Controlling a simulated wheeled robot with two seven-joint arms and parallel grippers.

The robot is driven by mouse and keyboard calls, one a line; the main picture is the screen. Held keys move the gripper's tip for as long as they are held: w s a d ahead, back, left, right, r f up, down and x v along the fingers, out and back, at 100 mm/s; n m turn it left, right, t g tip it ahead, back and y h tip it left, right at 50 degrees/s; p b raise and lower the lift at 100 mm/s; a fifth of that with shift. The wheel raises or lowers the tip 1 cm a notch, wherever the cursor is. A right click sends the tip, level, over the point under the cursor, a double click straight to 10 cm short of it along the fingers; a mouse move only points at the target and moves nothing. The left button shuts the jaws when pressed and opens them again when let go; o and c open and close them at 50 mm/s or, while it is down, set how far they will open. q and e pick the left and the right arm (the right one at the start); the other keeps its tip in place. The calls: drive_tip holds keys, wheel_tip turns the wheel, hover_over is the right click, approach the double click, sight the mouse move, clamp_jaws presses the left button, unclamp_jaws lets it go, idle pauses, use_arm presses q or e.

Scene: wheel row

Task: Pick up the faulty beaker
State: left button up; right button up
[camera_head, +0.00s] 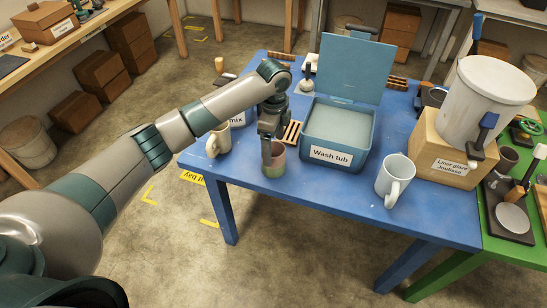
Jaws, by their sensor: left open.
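A beige mug (217,141) stands to the left, partly behind my arm. A white mug (394,179) stands to the right, near the front edge. No fault can be made out on any of them. My right gripper is out of view.
A blue "Wash tub" (341,154) with a raised lid stands just right of the gripper. A cardboard box (440,154) with a white bucket (488,92) on it stands at the right. A green table (510,232) adjoins. The blue table's front middle is clear.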

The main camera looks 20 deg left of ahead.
use_arm(q)
drive_tip(key=shift+f, duration=0.85)
drive_tip(key=shift+s+f+p, duration=0.15)
drive_tip(key=shift+f+p, duration=0.45)
drive_tip(key=shift+p, duration=0.05)
wheel_tip(320, 180, down, 3)
drive_tip(key=shift+f+p, duration=0.1)
drive_tip(key=shift+p, duration=0.5)
drive_tip(key=shift+f, duration=0.4)
drive_tip(key=c, duration=1.3)
